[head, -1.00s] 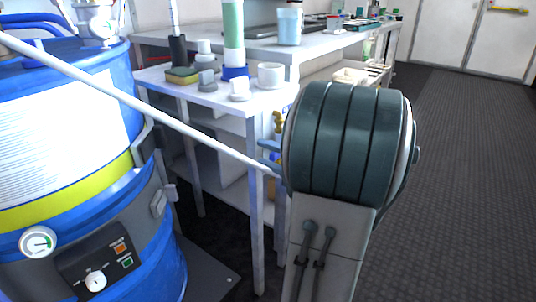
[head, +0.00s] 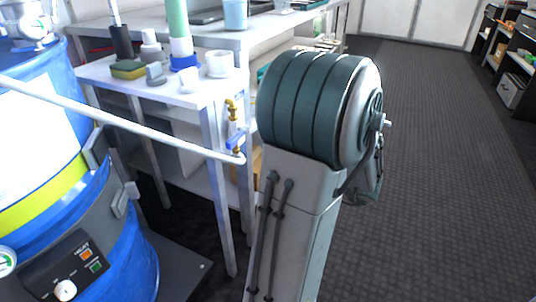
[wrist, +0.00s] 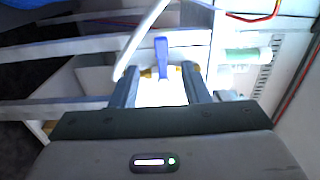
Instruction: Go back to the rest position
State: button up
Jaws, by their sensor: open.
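My gripper (wrist: 161,88) shows in the wrist view with its two dark fingers apart and nothing held between them. Beyond the fingertips is a blue valve handle (wrist: 161,57) on a brass fitting. The valve is clear of my arm there. My arm's ribbed joint and grey link fill the middle of the head view and hide the gripper.
A blue drum (head: 130,255) with a gauge and control box stands at left. A white bench (head: 200,97) behind the valve holds cups, a sponge and a green-filled cylinder (head: 178,20). Dark floor (head: 440,180) is open at right, with shelves (head: 512,85) beyond.

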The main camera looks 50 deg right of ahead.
dwell(0.4)
jog(key=a+r+n+g+y+p, duration=0.2)
jog(key=a+r+n+g+p, duration=0.2)
jog(key=a+r+g+p, duration=0.5)
jog(key=a+r+n+g+y+p, duration=0.1)
jog(key=a+r+n+g+p, duration=0.3)
jog(key=a+p, duration=0.85)
jog(key=s+a+r+n+h+p, duration=0.1)
jog(key=a+r+n+h+p, duration=0.1)
jog(key=r+p, duration=0.6)
jog(key=s+a+r+n+g+h+p, duration=0.1)
jog(key=a+r+n+h+p, duration=0.2)
jog(key=r+h+p, duration=0.3)
notch_tip(320, 180, up, 5)
jog(key=n+p, duration=0.1)
jog(key=p, duration=0.1)
jog(key=shift+a+r+h+p, duration=0.15)
jog(key=shift+a+h+p, duration=0.15)
jog(key=shift+p, duration=0.1)
